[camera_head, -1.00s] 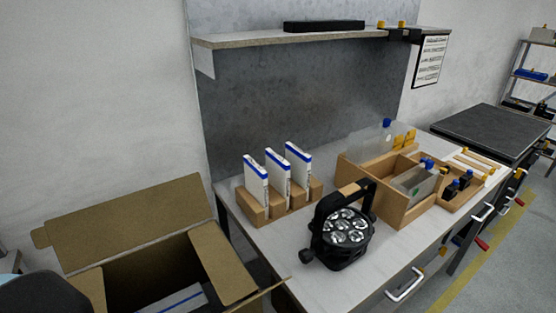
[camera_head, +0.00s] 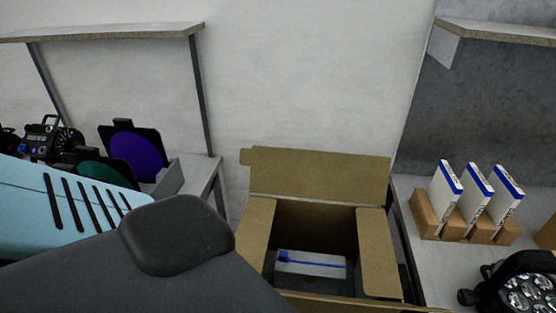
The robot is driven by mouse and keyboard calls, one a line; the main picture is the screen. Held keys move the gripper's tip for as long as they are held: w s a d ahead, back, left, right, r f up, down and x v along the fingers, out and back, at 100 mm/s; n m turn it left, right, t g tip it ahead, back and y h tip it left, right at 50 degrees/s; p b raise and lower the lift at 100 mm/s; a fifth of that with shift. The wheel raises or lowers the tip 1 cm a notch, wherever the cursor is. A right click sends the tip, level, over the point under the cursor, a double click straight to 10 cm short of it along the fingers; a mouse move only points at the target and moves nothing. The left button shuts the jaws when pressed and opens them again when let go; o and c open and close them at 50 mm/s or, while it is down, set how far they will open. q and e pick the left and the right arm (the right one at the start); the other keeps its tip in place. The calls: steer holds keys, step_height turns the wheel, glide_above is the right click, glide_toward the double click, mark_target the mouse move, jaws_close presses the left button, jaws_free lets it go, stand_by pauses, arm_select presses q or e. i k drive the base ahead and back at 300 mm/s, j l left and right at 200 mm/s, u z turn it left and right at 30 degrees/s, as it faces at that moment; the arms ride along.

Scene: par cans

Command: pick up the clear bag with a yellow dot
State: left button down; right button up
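No clear bag with a yellow dot can be made out in this view. A pale flat item with a blue strip (camera_head: 312,264) lies inside the open cardboard box (camera_head: 375,250); I cannot tell whether it is a bag, and no yellow dot shows on it. Neither of my grippers is in view. A dark part of my own arm fills the lower left and hides what is behind it.
White packets with blue edges (camera_head: 475,190) stand in a wooden holder (camera_head: 428,214) on the right bench. A black par can (camera_head: 515,285) stands in front of them. Lamps with purple (camera_head: 136,153) and green (camera_head: 104,172) filters stand at left.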

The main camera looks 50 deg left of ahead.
mark_target(321, 273)
steer(key=u, duration=1.05)
